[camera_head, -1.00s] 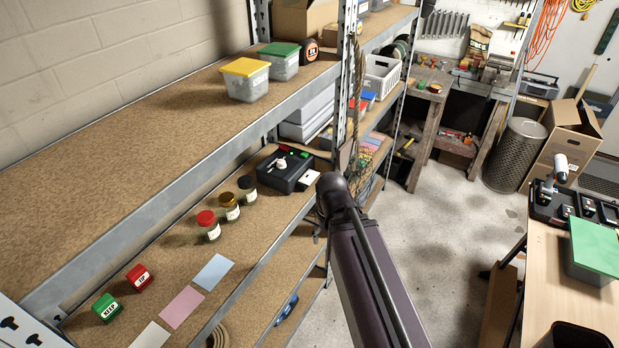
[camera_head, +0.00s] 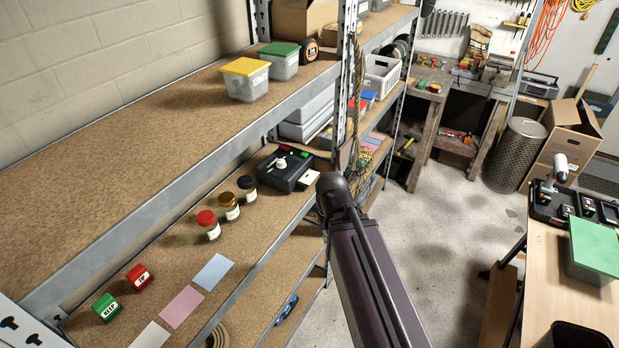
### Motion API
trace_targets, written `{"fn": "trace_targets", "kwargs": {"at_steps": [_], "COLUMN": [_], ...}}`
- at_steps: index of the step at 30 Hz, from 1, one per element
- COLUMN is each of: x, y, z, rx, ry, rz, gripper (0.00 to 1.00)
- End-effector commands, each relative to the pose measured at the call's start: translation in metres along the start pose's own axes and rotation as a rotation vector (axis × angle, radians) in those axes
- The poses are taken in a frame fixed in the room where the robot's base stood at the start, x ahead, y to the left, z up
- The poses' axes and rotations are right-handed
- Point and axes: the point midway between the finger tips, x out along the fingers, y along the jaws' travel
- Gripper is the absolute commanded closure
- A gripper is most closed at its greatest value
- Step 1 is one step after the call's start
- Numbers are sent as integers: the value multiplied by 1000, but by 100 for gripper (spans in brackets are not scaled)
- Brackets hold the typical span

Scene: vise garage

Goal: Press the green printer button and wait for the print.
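A black box-shaped device (camera_head: 270,177), which looks like the printer, sits at the far end of the middle shelf. It has a white knob-like part (camera_head: 281,163) on top. A white piece like a label or paper (camera_head: 309,178) shows at its right side. A small green patch (camera_head: 286,149) and a red one show at its back edge; I cannot tell whether the green patch is the button. My dark arm reaches up from the bottom, its joint just right of the device in the picture. My gripper is not visible.
Three jars (camera_head: 208,226) stand on the same shelf before the device. Nearer are coloured cards (camera_head: 213,271), a red block (camera_head: 139,277) and a green block (camera_head: 106,307). A metal upright (camera_head: 346,75) and the upper shelf edge (camera_head: 185,155) border the device. Floor is open to the right.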

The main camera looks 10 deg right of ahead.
Motion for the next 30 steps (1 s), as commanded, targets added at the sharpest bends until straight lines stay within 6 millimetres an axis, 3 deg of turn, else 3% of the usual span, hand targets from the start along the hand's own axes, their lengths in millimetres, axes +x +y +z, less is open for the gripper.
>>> {"fn": "trace_targets", "kwargs": {"at_steps": [22,26,30], "x": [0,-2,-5], "y": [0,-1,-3], "z": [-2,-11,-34], "rx": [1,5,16], "ry": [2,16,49], "rz": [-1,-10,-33], "gripper": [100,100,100]}}
